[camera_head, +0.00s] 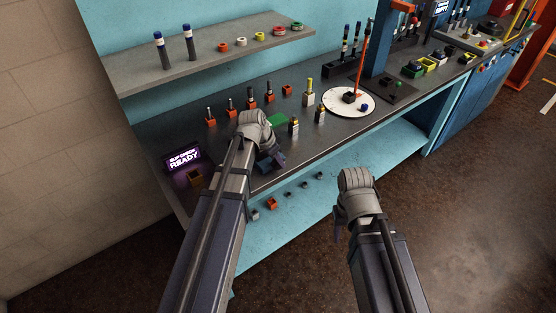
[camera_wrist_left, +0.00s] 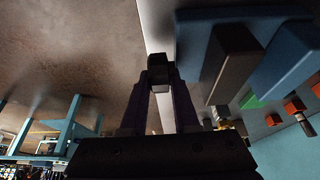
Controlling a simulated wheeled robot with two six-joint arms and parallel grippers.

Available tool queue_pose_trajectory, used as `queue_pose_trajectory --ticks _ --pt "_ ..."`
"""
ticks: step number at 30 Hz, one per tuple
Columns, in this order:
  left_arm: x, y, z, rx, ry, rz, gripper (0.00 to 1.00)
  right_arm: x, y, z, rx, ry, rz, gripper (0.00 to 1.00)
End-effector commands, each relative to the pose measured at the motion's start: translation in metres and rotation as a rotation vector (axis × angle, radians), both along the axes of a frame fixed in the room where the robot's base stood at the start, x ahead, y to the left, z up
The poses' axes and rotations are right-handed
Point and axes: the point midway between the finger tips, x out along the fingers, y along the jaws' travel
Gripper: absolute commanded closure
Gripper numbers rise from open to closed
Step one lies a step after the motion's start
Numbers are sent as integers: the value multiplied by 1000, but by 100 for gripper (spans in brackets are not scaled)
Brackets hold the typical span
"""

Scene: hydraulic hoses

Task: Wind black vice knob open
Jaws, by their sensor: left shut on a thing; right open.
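My left gripper (camera_head: 270,161) is at the front edge of the workbench, its fingers partly hidden by my wrist in the head view. In the left wrist view, the left fingers (camera_wrist_left: 161,85) close on a small black piece, which looks like the black vice knob (camera_wrist_left: 160,62). A dark grey block (camera_wrist_left: 232,60) and a large blue block (camera_wrist_left: 288,68) beside the fingers look like parts of the vice. The vice is mostly hidden behind my wrist in the head view. My right gripper (camera_head: 338,228) is open and empty in front of the bench, over the floor.
A green pad (camera_head: 277,121) lies just beyond my left wrist. Several orange holders (camera_head: 252,104) with upright parts stand behind it. A white turntable (camera_head: 335,104) is to the right. A grey shelf (camera_head: 205,62) overhangs the back. A lit READY sign (camera_head: 184,158) stands at left.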

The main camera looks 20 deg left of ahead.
Motion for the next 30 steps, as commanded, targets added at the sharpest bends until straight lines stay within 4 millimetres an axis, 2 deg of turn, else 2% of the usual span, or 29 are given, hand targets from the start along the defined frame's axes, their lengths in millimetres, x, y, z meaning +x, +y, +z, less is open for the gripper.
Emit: queue_pose_trajectory --ticks 8,24,30 --pt "-4 2 -5 -59 -74 3 100 0 0 -14 0 0 0 50" --pt "-9 6 -9 -290 -375 2 100 0 0 -70 0 0 0 50" --pt "-9 6 -8 -346 -443 0 100 0 0 -84 0 0 0 50"
